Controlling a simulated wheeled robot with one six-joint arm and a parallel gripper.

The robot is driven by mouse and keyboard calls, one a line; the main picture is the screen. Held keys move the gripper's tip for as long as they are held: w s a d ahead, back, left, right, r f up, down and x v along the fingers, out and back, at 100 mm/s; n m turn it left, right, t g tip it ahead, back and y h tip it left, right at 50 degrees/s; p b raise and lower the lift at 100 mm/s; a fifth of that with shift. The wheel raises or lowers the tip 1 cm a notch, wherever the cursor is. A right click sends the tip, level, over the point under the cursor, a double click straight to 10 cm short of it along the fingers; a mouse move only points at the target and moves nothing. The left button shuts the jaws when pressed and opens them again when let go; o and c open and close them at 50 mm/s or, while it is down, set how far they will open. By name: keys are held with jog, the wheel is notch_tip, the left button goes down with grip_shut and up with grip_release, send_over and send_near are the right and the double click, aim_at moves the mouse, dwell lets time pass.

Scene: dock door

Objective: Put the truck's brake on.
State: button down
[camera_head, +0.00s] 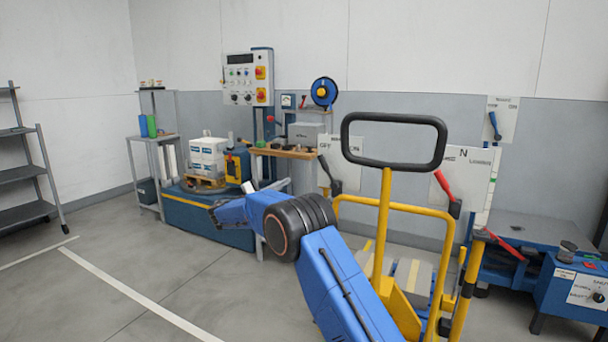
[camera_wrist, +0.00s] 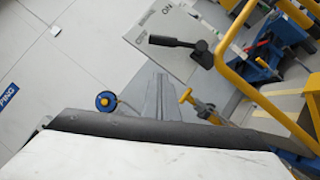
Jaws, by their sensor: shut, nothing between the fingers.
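The yellow hand truck (camera_head: 383,235) with a black loop handle (camera_head: 441,150) stands right of centre. A white plate (camera_head: 350,160) marked OFF and ON carries a black lever (camera_head: 324,166), leaning up and left, toward OFF. The wrist view shows this lever (camera_wrist: 178,42) beside its plate (camera_wrist: 150,27), apart from my gripper. To its right, a plate marked N (camera_head: 474,165) and lowering carries a red lever (camera_head: 443,184), also leaning left. My gripper (camera_head: 215,212) is shut and empty at the end of my blue arm, left of the truck. Its fingertips are small in the head view.
Behind are a blue turntable base (camera_head: 205,222) with stacked boxes, a wooden-topped bench (camera_head: 283,153) and a control panel (camera_head: 246,80). Another lever plate (camera_head: 507,110) hangs on the wall.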

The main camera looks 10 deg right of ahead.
aim_at(327, 170)
jog(key=s+r+x, duration=0.1)
jog(key=s+x, duration=0.1)
jog(key=x, duration=1)
jog(key=shift+d+r, duration=0.25)
jog(key=shift+d, duration=0.45)
jog(key=shift+s, duration=0.15)
jog(key=shift+r, duration=0.1)
jog(key=shift+s+d+r+m+g+y, duration=0.5)
jog(key=shift+s+d+m+y, duration=0.55)
jog(key=shift+d+m, duration=0.55)
jog(key=shift+s+d+r+m+g+y, duration=0.3)
jog(key=shift+s+d+r+m+y, duration=0.6)
jog(key=shift+m, duration=1.05)
jog(key=shift+s+d+r+m+g+y, duration=0.45)
jog(key=shift+s+d+m+y, duration=0.7)
jog(key=shift+d+m, duration=0.6)
